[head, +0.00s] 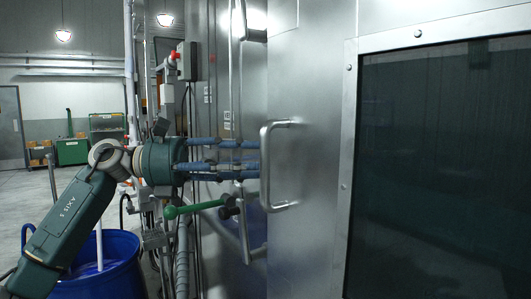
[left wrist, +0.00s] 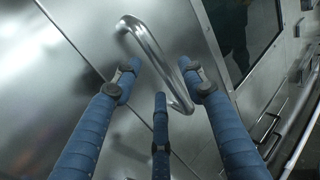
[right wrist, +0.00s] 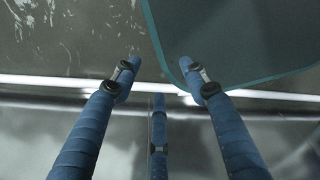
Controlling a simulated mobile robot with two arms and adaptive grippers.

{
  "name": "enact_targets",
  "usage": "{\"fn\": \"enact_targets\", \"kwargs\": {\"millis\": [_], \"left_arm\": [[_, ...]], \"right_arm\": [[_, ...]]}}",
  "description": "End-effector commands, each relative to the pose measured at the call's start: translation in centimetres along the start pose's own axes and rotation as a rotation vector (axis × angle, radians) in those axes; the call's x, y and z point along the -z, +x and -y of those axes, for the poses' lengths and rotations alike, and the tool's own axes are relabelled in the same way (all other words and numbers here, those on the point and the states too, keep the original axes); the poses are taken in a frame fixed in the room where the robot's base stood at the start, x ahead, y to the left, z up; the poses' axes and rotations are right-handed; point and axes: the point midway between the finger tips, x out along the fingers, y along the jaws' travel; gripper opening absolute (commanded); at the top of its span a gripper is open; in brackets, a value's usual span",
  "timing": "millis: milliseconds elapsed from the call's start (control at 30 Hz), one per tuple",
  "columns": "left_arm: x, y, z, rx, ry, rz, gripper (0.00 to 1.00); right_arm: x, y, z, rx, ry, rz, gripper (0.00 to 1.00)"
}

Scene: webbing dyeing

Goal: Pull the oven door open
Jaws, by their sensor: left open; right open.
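The oven door (head: 310,65) is a large grey metal panel with a dark window (head: 440,160), and it fills the right of the head view. Its bar handle (head: 266,165) is a D-shaped steel pull. My left gripper (head: 255,155) is open, with its blue fingers reaching from the left to the handle. In the left wrist view the handle (left wrist: 158,62) runs slantwise between the open fingers, which are not closed on it; contact is unclear. My right gripper (right wrist: 160,75) is open and empty in the right wrist view, over a floor-like surface, away from the handle.
A green-handled valve (head: 195,208) and pipes stand just below and behind my left gripper. A blue barrel (head: 105,265) stands at the lower left. A green cabinet (head: 72,152) is far back, with open floor before it.

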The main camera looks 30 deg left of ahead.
Motion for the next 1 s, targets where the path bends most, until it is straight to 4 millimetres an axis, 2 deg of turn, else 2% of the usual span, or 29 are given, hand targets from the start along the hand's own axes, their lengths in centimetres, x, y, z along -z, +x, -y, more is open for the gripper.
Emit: {"fn": "enact_targets", "kwargs": {"millis": [33,100,300,600,800,1000], "left_arm": [[-0.4,0.9,0.1,0.003,0.001,0.000,0.41],[-0.4,1.9,0.1,0.003,0.000,0.000,0.41],[-0.1,3.5,0.0,0.001,0.000,0.001,0.41],[0.0,3.7,0.0,0.000,0.000,0.001,0.41],[0.0,3.7,0.0,0.000,0.000,0.001,0.02],[0.0,3.7,0.0,0.000,0.001,0.001,0.00]], "right_arm": [[0.1,-0.8,-0.4,-0.005,-0.001,-0.001,0.44],[0.3,-1.3,-1.3,-0.014,-0.003,-0.003,0.44],[1.7,-1.9,-3.5,-0.040,0.002,-0.023,0.44],[2.1,-1.8,-3.0,-0.034,0.004,-0.029,0.44],[1.8,-1.8,-1.6,-0.019,0.005,-0.023,0.44],[1.5,-1.8,-1.4,-0.016,0.002,-0.019,0.44]]}}
